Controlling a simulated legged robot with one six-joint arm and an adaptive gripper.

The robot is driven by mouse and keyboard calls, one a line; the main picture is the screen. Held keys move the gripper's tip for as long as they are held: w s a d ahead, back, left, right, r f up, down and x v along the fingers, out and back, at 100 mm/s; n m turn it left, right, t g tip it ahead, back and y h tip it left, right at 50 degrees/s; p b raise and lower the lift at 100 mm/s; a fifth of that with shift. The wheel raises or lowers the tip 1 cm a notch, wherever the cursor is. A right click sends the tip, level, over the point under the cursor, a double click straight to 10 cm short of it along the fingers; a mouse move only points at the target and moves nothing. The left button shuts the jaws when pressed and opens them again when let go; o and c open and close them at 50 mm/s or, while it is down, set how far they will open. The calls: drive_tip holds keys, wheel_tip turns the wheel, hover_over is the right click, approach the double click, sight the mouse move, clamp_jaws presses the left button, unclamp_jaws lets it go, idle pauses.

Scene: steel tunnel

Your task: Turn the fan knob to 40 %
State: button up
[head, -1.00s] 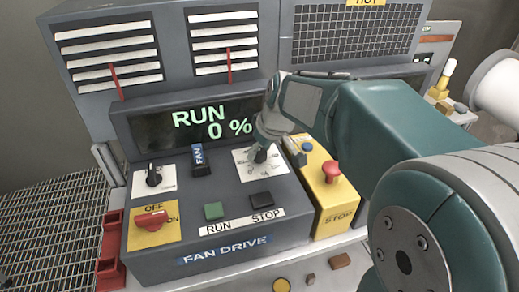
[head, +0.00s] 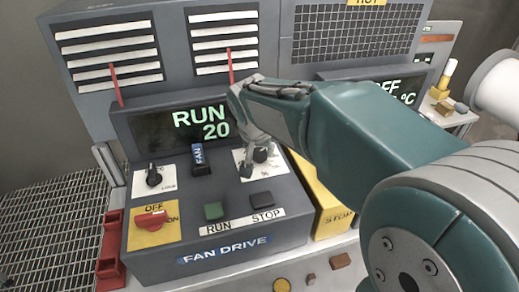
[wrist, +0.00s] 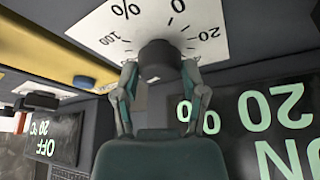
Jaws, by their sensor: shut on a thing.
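The dark fan knob (wrist: 160,62) sits on a white scale plate (wrist: 90,30) marked 0, 20, 100 and %, seen upside down in the wrist view. My gripper (wrist: 160,72) is shut on the knob, one finger on each side. In the head view the knob (head: 261,154) is partly covered by my gripper (head: 254,162). The fan display (head: 160,130) shows RUN and 20 in green; my gripper hides the end of the line. The knob's pointer cannot be made out.
A red switch (head: 150,220) and a black selector (head: 153,176) are at left. A yellow box (head: 328,207) stands at right, largely behind my arm.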

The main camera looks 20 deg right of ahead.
drive_tip(key=m+g+h, duration=0.1)
drive_tip(key=m, duration=0.2)
drive_tip(key=m+g+h, duration=0.1)
drive_tip(key=m, duration=0.3)
drive_tip(key=shift+a+f, duration=0.15)
drive_tip(key=shift+f, duration=0.05)
idle(0.3)
drive_tip(key=o, duration=1.1)
drive_tip(key=shift+a+r, duration=0.1)
drive_tip(key=v, duration=1.2)
